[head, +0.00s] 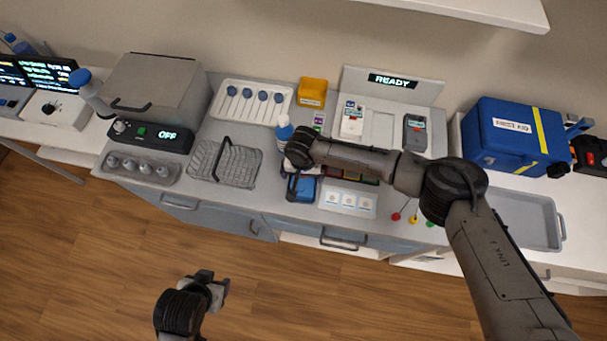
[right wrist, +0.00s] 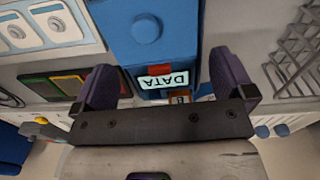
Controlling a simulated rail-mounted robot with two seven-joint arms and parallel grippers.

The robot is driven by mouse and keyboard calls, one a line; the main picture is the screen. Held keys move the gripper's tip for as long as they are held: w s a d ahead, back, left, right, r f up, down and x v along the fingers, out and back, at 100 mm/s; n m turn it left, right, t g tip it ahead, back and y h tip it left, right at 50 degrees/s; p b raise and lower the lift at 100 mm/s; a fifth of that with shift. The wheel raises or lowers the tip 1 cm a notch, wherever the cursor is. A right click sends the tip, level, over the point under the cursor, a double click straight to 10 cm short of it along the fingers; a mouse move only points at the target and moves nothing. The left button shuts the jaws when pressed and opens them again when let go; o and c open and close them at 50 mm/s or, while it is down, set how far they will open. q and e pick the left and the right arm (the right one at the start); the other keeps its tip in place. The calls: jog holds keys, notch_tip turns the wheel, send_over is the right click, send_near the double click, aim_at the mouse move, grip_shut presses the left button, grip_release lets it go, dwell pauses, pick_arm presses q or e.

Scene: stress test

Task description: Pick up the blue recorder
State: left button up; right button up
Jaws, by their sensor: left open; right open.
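The blue recorder (head: 304,190) lies near the front edge of the bench, partly hidden by my right gripper (head: 301,174). In the right wrist view the recorder (right wrist: 128,42) shows a round blue knob, a small red part and a lit label reading DATA. My right gripper (right wrist: 165,80) is open, its two dark fingers on either side of the recorder's DATA end. I cannot tell whether they touch it. My left gripper (head: 213,284) is open and empty, over the wood floor in front of the bench.
A wire basket (head: 225,164) is left of the recorder, and a white panel with three round marks (head: 348,199) is right of it. A blue-capped bottle (head: 284,132) stands close behind my right wrist. A blue case (head: 513,138) and a grey tray (head: 520,219) are at right.

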jog(key=shift+f, duration=0.15)
jog(key=shift+c, duration=0.5)
jog(key=c, duration=0.9)
jog(key=shift+r, duration=0.2)
